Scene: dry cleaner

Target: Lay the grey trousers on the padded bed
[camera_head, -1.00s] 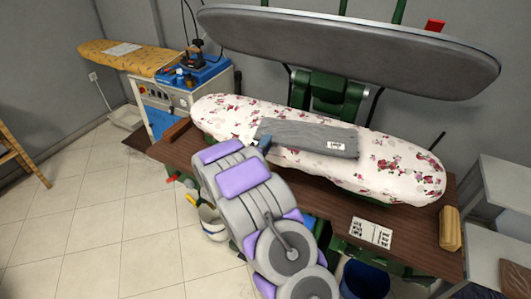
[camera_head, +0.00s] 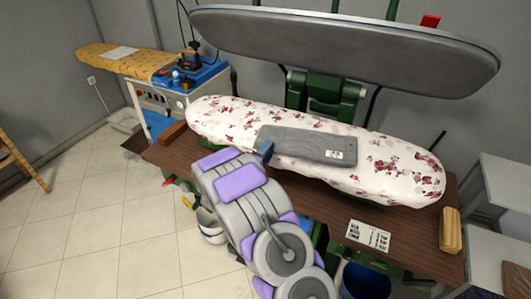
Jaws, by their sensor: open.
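The folded grey trousers (camera_head: 308,146) lie flat on the padded bed (camera_head: 390,172), a long white pad with a pink floral print. A small white label shows at the right end of the trousers. My gripper (camera_head: 266,148) is at the left end of the trousers, at the near edge of the bed. Only a small dark blue part of it shows past my grey and purple arm, which hides the rest. I cannot tell whether it touches the cloth.
The grey upper press plate (camera_head: 340,48) is raised above the bed. On the brown table (camera_head: 310,208) lie a printed card (camera_head: 368,235), a wooden block (camera_head: 451,230) and a brown brush-like block (camera_head: 172,132). A bucket (camera_head: 211,227) stands on the floor at left.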

